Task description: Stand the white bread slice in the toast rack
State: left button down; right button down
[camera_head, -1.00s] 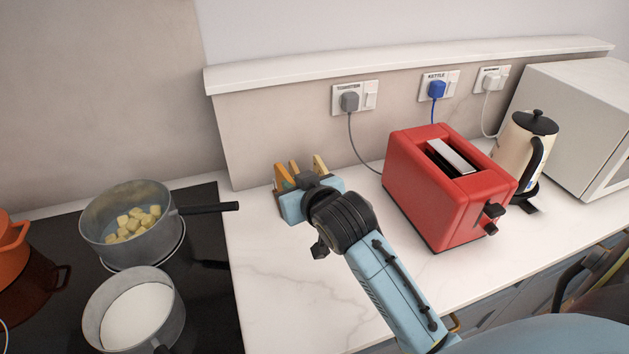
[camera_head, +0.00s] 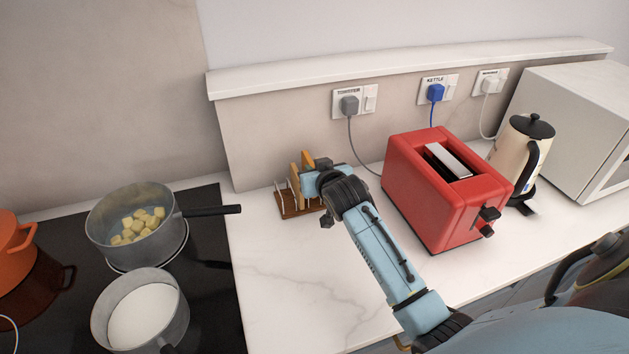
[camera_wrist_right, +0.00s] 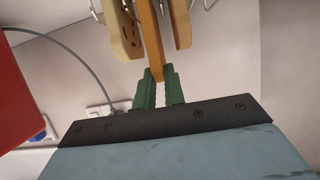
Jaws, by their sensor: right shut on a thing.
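The toast rack (camera_head: 290,212) is a brown base with pale wire dividers on the worktop, left of the toaster. Its left wires stand clear; my right gripper and arm hide its right part. Bread slices (camera_head: 296,167) show edge-on at the rack beside the gripper. In the right wrist view, my right gripper (camera_wrist_right: 160,88) is shut on the middle slice (camera_wrist_right: 152,40), an orange-brown crust edge. A paler slice with dark holes (camera_wrist_right: 123,30) is to its left and another slice (camera_wrist_right: 181,22) to its right. I cannot tell whether the held slice touches the base. My left gripper is out of view.
A red toaster (camera_head: 440,205) stands right of the rack, with a cream kettle (camera_head: 515,150) and white microwave (camera_head: 580,115) beyond. Two pans (camera_head: 137,262) (camera_head: 183,318) stand on the hob at left. The worktop (camera_head: 275,290) in front of the rack is clear.

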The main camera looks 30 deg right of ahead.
jog(key=shift+f, duration=1.5)
jog(key=shift+f, duration=0.15)
jog(key=c, duration=1.8)
grip_release()
jog(key=shift+o, duration=0.2)
jog(key=shift+r, duration=0.2)
jog(key=v, duration=1.2)
jog(key=shift+p, duration=0.35)
